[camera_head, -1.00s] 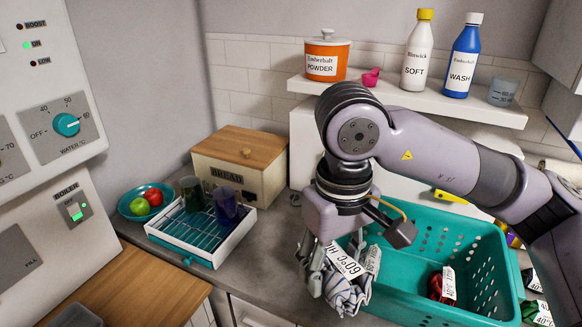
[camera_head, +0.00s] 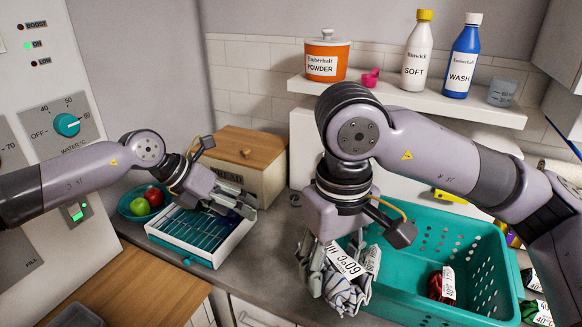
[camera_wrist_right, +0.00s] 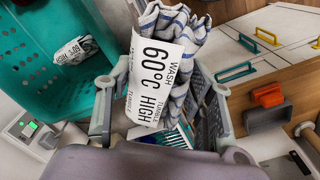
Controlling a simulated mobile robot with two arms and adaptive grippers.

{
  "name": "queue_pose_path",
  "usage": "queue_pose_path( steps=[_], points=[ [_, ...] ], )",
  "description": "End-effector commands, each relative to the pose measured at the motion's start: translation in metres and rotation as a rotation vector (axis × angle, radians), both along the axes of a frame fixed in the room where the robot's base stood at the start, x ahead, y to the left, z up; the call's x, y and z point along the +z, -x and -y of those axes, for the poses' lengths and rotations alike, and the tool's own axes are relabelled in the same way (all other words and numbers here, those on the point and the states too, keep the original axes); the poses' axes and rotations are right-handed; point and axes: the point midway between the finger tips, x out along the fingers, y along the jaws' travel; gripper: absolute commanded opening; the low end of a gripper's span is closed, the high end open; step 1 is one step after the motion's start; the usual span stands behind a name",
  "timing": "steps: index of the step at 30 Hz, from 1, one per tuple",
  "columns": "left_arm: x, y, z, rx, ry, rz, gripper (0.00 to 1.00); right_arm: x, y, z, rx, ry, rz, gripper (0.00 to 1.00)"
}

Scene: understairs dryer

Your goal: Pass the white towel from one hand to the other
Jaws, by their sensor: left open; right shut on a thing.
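The white towel (camera_head: 350,296) has blue stripes and a "60°C HIGH" tag. It hangs bunched from my right gripper (camera_head: 330,262), in front of the left end of the teal basket. In the right wrist view the towel (camera_wrist_right: 180,32) is between the fingers of my right gripper (camera_wrist_right: 165,110), its tag facing the camera. My right gripper is shut on the towel. My left gripper (camera_head: 238,207) is open and empty, over the white drying rack in the head view. It is left of the towel, apart from it.
The drying rack (camera_head: 207,261) stands partly under my left arm, beside the bread box (camera_head: 274,145) and fruit bowl (camera_head: 128,212). A shelf (camera_head: 420,101) with bottles is behind my right arm. Counter shows between rack and towel.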

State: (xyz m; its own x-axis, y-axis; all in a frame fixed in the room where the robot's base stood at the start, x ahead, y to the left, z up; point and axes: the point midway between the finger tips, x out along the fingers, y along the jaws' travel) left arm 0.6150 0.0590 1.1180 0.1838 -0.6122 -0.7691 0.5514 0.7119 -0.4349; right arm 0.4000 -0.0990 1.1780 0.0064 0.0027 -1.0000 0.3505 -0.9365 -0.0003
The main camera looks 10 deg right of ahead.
Motion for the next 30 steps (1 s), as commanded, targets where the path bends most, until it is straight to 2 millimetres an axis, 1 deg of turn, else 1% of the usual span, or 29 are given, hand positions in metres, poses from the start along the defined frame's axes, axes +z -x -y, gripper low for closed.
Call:
queue_pose_path(
  steps=[1, 2, 3, 4, 7, 9, 11, 12, 15, 18, 21, 24, 26, 30],
  points=[
    [0.027, -0.011, -0.005, 0.011, -0.022, 0.054, 0.72, 0.0, 0.0, 0.0, 0.0, 0.0, 0.0, 0.19],
    [0.041, -0.016, -0.006, 0.021, -0.036, 0.068, 0.72, 0.0, 0.0, 0.0, 0.0, 0.0, 0.0, 0.19],
    [0.06, -0.02, -0.003, 0.044, -0.055, 0.065, 0.72, 0.0, 0.0, 0.0, 0.0, 0.0, 0.0, 0.19],
    [0.073, -0.02, 0.002, 0.069, -0.069, 0.037, 0.72, 0.0, 0.0, 0.0, 0.0, 0.0, 0.0, 0.19],
    [0.092, -0.008, 0.022, 0.158, -0.107, -0.119, 0.72, 0.0, 0.0, 0.0, 0.0, 0.0, 0.0, 0.19],
    [0.104, 0.006, 0.038, 0.22, -0.138, -0.244, 0.72, 0.0, 0.0, 0.0, 0.0, 0.0, 0.0, 0.19],
    [0.112, 0.02, 0.053, 0.274, -0.172, -0.353, 0.72, 0.0, 0.0, 0.0, 0.0, 0.0, 0.0, 0.19],
    [0.119, 0.031, 0.063, 0.311, -0.2, -0.424, 0.72, 0.0, 0.0, 0.0, 0.0, 0.0, 0.0, 0.19],
    [0.133, 0.059, 0.082, 0.397, -0.277, -0.581, 0.72, 0.0, 0.0, 0.0, 0.0, 0.0, 0.0, 0.19],
    [0.145, 0.083, 0.096, 0.471, -0.355, -0.699, 0.72, 0.0, 0.0, 0.0, 0.0, 0.0, 0.0, 0.19],
    [0.154, 0.101, 0.104, 0.526, -0.422, -0.775, 0.72, 0.0, 0.0, 0.0, 0.0, 0.0, 0.0, 0.19],
    [0.16, 0.111, 0.109, 0.561, -0.465, -0.817, 0.72, 0.0, 0.0, 0.0, 0.0, 0.0, 0.0, 0.19],
    [0.161, 0.115, 0.11, 0.572, -0.478, -0.83, 0.72, 0.0, 0.0, 0.0, 0.0, 0.0, 0.0, 0.19],
    [0.153, 0.12, 0.112, 0.579, -0.489, -0.839, 0.72, 0.0, 0.0, 0.0, 0.0, 0.0, 0.0, 0.19]
  ],
)
